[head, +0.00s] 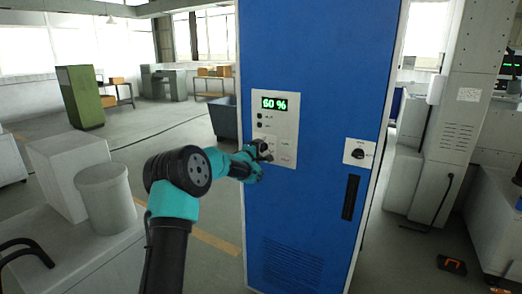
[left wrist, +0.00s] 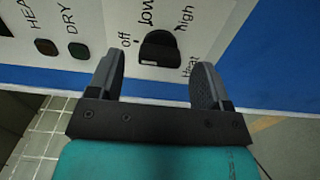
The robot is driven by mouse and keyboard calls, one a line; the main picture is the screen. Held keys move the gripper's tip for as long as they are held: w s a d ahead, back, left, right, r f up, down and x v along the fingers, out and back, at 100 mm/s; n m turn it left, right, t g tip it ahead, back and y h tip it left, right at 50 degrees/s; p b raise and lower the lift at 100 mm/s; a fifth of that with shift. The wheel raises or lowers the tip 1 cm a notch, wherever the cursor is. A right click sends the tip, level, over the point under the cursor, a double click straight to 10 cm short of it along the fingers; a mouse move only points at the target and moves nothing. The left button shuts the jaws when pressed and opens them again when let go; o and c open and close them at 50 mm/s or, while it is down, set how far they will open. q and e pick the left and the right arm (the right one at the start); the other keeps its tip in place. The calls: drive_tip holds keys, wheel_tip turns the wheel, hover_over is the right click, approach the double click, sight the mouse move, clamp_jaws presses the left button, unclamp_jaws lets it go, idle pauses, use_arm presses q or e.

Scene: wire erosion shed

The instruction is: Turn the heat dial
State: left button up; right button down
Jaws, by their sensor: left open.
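The heat dial (left wrist: 160,48) is a black knob on the white panel, with the labels off, low, high and Heat around it in the left wrist view. Its pointer direction is hard to tell. My left gripper (left wrist: 157,72) is open, its two fingers apart, one to each side of the dial and slightly short of it; nothing is between them. In the head view the left gripper (head: 264,152) is at the lower part of the white control panel (head: 289,122) and hides the dial. My right gripper is not in view.
The panel sits on a tall blue cabinet (head: 320,60) and carries a green display (head: 275,103) reading 60 %. Another black knob (head: 357,153) and a dark handle slot (head: 350,197) are on the right.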

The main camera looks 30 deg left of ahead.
use_arm(q)
drive_tip(key=shift+w, duration=1.15)
drive_tip(key=c, duration=0.9)
